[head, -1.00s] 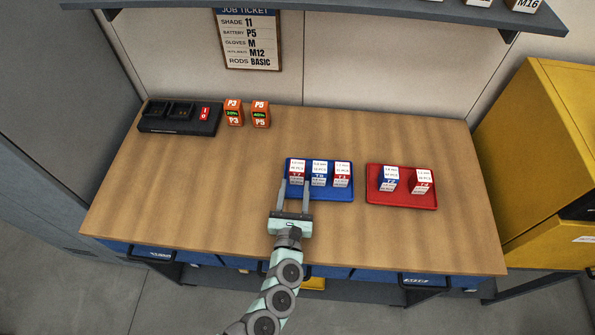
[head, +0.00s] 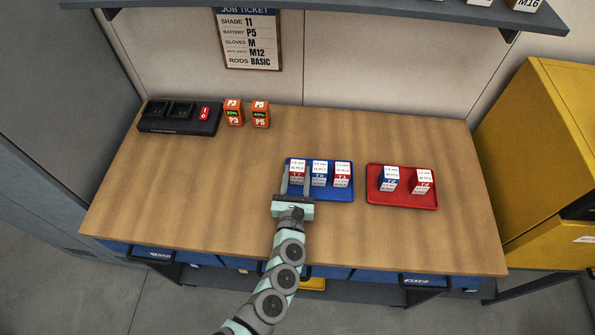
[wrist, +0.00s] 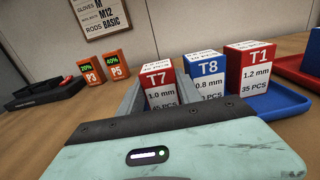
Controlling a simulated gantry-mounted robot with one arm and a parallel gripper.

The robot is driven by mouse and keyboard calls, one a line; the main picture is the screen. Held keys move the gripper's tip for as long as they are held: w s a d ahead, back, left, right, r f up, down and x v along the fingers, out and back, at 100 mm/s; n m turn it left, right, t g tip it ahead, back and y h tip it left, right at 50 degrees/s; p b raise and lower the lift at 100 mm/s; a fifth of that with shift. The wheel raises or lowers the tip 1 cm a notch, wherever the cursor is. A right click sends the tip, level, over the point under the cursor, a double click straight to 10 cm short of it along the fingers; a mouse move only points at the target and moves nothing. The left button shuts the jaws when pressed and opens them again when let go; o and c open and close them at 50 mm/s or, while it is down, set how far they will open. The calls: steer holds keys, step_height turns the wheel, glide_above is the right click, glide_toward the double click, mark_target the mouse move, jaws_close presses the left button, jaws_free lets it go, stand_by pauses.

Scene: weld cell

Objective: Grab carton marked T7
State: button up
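The T7 carton (head: 297,168) is white on top with a red band and stands at the left end of the blue tray (head: 328,196). It also shows in the wrist view (wrist: 160,82), marked 1.0 mm. My gripper (head: 297,180) is open, with its fingers reaching along the left and right sides of the T7 carton. Whether either finger touches it, I cannot tell. The carton's lower part is hidden behind my gripper in the wrist view. The T8 carton (wrist: 207,78) stands close on the right, with the T1 carton (wrist: 250,68) beyond it.
A red tray (head: 403,199) with two cartons lies to the right. A charger (head: 180,117) and two orange batteries, P3 (head: 233,113) and P5 (head: 261,114), stand at the back left. The job ticket (head: 248,40) hangs on the wall. The left and front of the bench are clear.

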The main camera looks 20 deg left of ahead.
jaws_close()
steer(key=shift+r, duration=0.15)
